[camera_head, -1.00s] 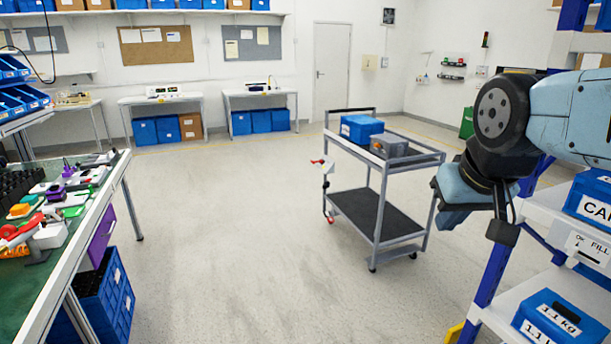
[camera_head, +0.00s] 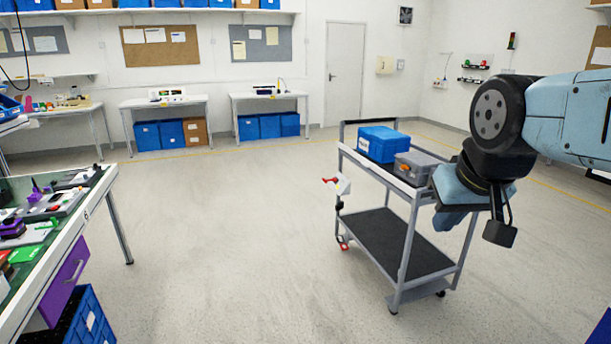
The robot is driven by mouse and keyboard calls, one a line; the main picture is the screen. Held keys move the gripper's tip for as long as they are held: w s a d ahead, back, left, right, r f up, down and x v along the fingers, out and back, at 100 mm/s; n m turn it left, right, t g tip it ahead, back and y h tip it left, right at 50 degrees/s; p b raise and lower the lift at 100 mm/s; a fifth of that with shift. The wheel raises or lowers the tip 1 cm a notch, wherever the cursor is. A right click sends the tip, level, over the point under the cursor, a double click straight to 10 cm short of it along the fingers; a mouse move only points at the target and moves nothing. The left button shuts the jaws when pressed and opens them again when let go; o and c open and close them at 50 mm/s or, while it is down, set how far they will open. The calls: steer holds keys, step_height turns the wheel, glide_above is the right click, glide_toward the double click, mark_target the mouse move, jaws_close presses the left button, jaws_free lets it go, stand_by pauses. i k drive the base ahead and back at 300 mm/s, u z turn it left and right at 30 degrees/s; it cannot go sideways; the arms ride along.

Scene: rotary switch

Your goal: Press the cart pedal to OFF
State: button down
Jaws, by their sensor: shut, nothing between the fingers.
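The cart (camera_head: 402,272) stands right of centre, with a grey frame, a top tray and a dark lower shelf. A small red pedal-like part (camera_head: 343,243) sits low at its left front leg, near the floor. Its markings are too small to read. Higher on the same side, a red lever (camera_head: 330,181) sticks out beside a white plate. My gripper (camera_head: 500,233) hangs at the end of my arm at the right, in front of the cart's right end in the picture. It is shut and empty, apart from the pedal. Its fingertips are small and dark.
A blue bin (camera_head: 383,143) and a grey box (camera_head: 418,166) stand on the cart's top tray. A green-topped workbench (camera_head: 100,205) with clutter is at the left, with blue crates below. The floor (camera_head: 225,250) between bench and cart is clear.

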mark_target(342, 244)
steer(key=u, duration=0.1)
steer(key=i, duration=1.1)
steer(key=u, duration=0.2)
steer(key=i, duration=1.9)
steer(key=u, duration=0.15)
